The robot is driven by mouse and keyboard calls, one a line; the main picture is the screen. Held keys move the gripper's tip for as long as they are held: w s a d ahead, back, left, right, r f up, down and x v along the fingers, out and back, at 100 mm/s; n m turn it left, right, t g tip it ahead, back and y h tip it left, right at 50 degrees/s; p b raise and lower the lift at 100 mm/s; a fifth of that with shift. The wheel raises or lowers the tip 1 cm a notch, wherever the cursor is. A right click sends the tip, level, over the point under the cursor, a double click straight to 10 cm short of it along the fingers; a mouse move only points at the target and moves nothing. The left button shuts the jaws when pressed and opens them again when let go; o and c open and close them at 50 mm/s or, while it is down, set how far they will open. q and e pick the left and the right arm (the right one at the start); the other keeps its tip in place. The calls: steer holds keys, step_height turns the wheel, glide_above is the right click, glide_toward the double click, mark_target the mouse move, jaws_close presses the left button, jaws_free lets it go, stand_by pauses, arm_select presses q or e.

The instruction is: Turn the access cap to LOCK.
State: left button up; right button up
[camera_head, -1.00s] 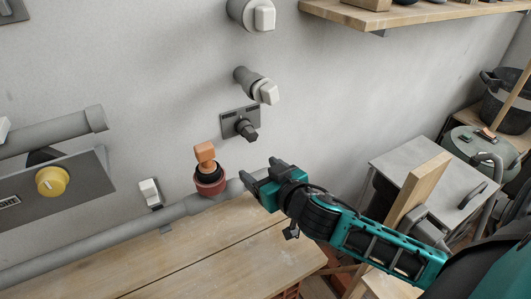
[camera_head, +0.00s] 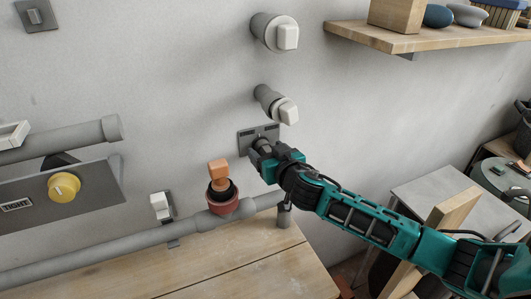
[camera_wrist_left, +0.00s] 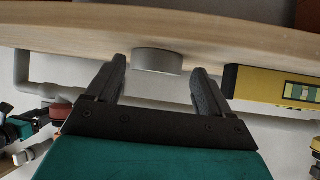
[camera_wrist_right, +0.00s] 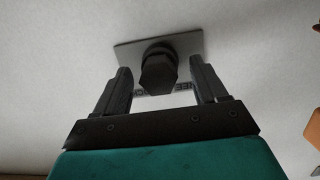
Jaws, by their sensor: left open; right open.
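The access cap, a dark six-sided knob (camera_wrist_right: 158,72), sticks out from a grey plate (camera_wrist_right: 190,42) on the wall in the right wrist view. Lettering on the plate shows inverted and is partly covered by the cap. My right gripper (camera_wrist_right: 160,75) is open, with one finger on each side of the cap and a gap on both sides. In the head view my right gripper (camera_head: 264,158) is in front of the plate (camera_head: 246,139) and mostly hides the cap. My left gripper (camera_wrist_left: 158,85) is open and empty in the left wrist view, outside the head view.
An orange-handled valve (camera_head: 218,174) sits on the pipe below left of my right gripper. White-handled fittings (camera_head: 286,110) are on the wall above. A yellow knob (camera_head: 64,187) is at left. A yellow spirit level (camera_wrist_left: 270,87) is near my left gripper.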

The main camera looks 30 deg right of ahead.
arm_select(q)
steer(key=shift+f, duration=0.35)
arm_select(e)
steer(key=shift+w+f, duration=0.15)
steer(key=shift+w, duration=0.7)
steer(key=shift+c, duration=0.5)
arm_select(q)
steer(key=shift+w+r, duration=0.1)
steer(key=shift+w, duration=0.05)
arm_select(e)
steer(key=c, duration=1.2)
arm_select(q)
steer(key=shift+f+b, duration=0.2)
steer(key=shift+b, duration=0.2)
arm_select(e)
steer(key=shift+f+m, duration=0.1)
steer(key=shift+m, duration=0.6)
jaws_close()
steer(key=shift+d+m+y, duration=0.1)
steer(key=shift+m+y, duration=0.3)
steer(key=shift+m, duration=0.1)
